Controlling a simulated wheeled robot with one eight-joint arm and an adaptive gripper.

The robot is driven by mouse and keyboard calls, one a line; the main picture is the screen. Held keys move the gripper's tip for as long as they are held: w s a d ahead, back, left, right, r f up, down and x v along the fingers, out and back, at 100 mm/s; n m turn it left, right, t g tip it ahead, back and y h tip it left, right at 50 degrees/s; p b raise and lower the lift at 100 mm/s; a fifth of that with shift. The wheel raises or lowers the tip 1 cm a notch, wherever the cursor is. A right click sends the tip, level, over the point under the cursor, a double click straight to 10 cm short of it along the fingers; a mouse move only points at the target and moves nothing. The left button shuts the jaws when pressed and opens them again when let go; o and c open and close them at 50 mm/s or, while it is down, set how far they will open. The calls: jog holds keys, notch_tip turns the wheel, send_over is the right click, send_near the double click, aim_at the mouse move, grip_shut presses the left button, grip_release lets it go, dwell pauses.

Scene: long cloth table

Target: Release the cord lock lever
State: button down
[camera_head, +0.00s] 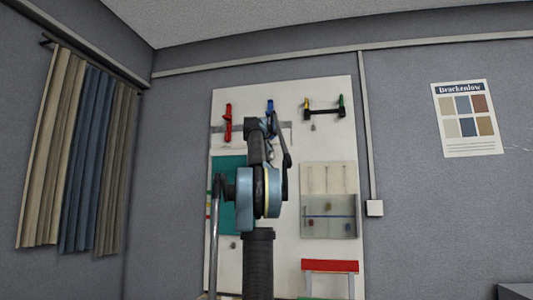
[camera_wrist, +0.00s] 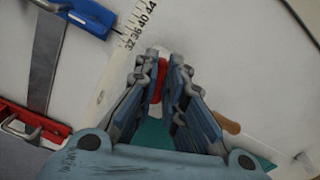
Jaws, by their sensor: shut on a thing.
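My gripper (camera_wrist: 164,62) points at the pale board, and its two fingers are close together. A red piece (camera_wrist: 157,82) shows between the fingers in the wrist view, and they are shut on it. It may be the cord lock lever, but the fingers hide most of it and I cannot tell its shape. In the head view my own arm covers the middle of the board (camera_head: 331,138) and hides the gripper's contact.
The wrist view shows a ruler strip (camera_wrist: 122,52), a blue bracket (camera_wrist: 92,14), a red bracket (camera_wrist: 38,122) and a wooden handle (camera_wrist: 227,122). In the head view a clear-fronted box (camera_head: 328,222) and a red-topped frame (camera_head: 330,265) are right of my arm.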

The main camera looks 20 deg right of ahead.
jog(key=c, duration=1.7)
grip_release()
jog(key=v, duration=1.2)
jog(key=shift+w+f, duration=0.1)
